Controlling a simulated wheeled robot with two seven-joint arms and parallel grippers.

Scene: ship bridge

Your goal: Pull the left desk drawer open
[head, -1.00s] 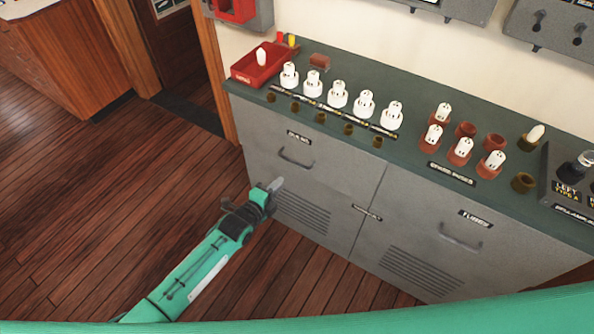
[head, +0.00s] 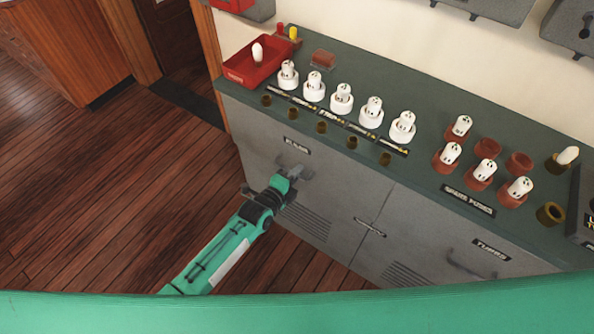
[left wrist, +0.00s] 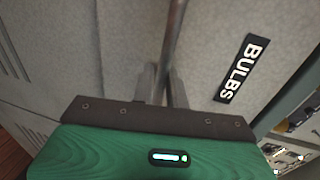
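The left desk drawer is the grey front (head: 262,140) labelled BULBS, at the upper left of the desk; it sits flush with the desk. Its bar handle (head: 304,170) is partly covered by my left gripper (head: 289,174). In the left wrist view the handle (left wrist: 173,40) runs between the two fingers of my left gripper (left wrist: 163,85). The fingers stand apart, one on each side of the bar, with a small gap showing on the left. The BULBS label (left wrist: 241,68) is to the right there. My right gripper is not in view.
Open wooden floor (head: 110,190) lies to the left.

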